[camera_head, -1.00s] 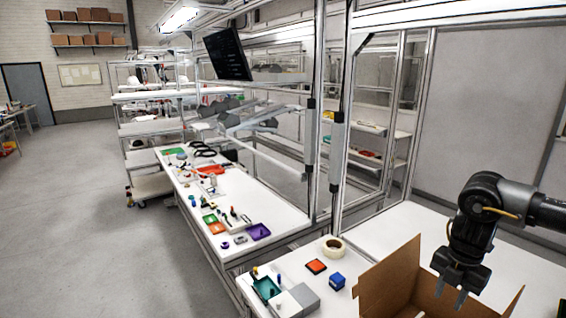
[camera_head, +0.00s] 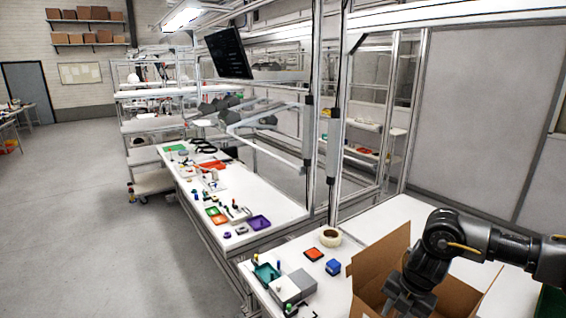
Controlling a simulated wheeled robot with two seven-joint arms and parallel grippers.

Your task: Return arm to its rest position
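My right arm comes in from the right edge, and its black gripper (camera_head: 408,304) points down at the open cardboard box (camera_head: 378,258) on the near white table. The gripper is over or inside the box opening; its depth is hard to judge. Its fingers look apart, and I see nothing held between them. The fingertips are close to the bottom edge of the picture. The inside of the box is mostly hidden by the gripper and the box walls. My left gripper is not in view.
A metal frame post (camera_head: 336,150) stands behind. The white tabletop (camera_head: 385,214) behind the box is clear.

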